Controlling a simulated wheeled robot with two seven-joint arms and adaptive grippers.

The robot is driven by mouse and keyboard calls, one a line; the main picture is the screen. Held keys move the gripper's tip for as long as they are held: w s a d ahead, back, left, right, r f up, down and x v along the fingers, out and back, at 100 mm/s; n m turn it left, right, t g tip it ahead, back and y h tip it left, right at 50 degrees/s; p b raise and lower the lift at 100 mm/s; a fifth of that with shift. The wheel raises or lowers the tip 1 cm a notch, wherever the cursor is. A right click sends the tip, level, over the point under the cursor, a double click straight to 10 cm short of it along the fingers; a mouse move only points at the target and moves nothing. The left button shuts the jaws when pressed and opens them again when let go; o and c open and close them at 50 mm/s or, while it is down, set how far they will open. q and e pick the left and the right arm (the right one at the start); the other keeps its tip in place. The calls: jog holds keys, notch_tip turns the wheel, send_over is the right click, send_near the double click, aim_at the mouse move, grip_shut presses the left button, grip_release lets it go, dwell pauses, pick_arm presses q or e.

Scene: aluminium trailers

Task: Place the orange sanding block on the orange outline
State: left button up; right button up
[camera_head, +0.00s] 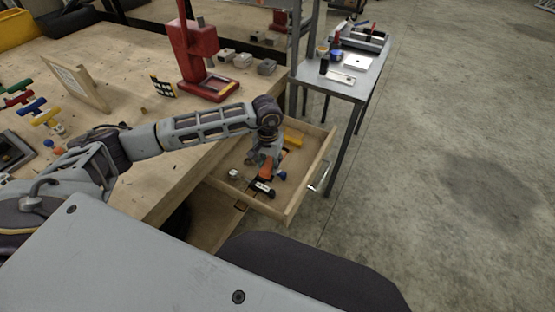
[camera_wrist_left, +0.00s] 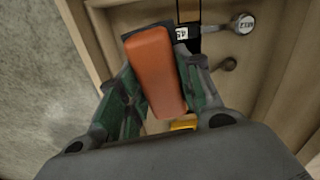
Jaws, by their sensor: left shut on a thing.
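The orange sanding block (camera_wrist_left: 155,72) is between the green-padded fingers of my left gripper (camera_wrist_left: 162,92), which is shut on it. In the head view the gripper (camera_head: 264,163) reaches down into an open wooden drawer (camera_head: 309,166), and the orange block (camera_head: 278,163) shows beside the fingers. I cannot tell whether the block touches the drawer floor. My right gripper is not in view.
The drawer also holds a yellow item (camera_head: 293,137), a black-and-white item (camera_head: 263,188) and a round metal piece (camera_head: 234,174). The workbench (camera_head: 130,75) carries a red press (camera_head: 200,65). A metal side table (camera_head: 350,85) stands behind the drawer. Open floor lies to the right.

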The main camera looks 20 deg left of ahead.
aim_at(267, 162)
pick_arm(q)
jog(key=shift+f+b, duration=0.35)
jog(key=shift+f, duration=0.25)
jog(key=n, duration=0.1)
jog(key=w+n, duration=0.1)
jog(key=shift+a+f+n, duration=0.15)
jog(key=shift+a+n, duration=0.1)
jog(key=shift+n, duration=0.05)
jog(key=n, duration=0.2)
jog(key=w+a+f+n, duration=0.1)
jog(key=n, duration=0.2)
jog(key=shift+w+a+f+n, duration=0.15)
jog(key=shift+w+n, duration=0.05)
jog(key=shift+n, duration=0.1)
jog(key=n, duration=0.2)
jog(key=a+f+n, duration=0.1)
jog(key=shift+w+n, duration=0.4)
jog(key=shift+w+a+f+n, duration=0.15)
jog(key=shift+a+f+n, duration=0.2)
jog(key=shift+n, duration=0.6)
jog(key=shift+w+a+f+n, duration=0.1)
jog(key=shift+a+f+n, duration=0.25)
jog(key=shift+n, duration=0.6)
jog(key=shift+f+n, duration=0.1)
jog(key=shift+n, duration=0.2)
jog(key=shift+w, duration=0.1)
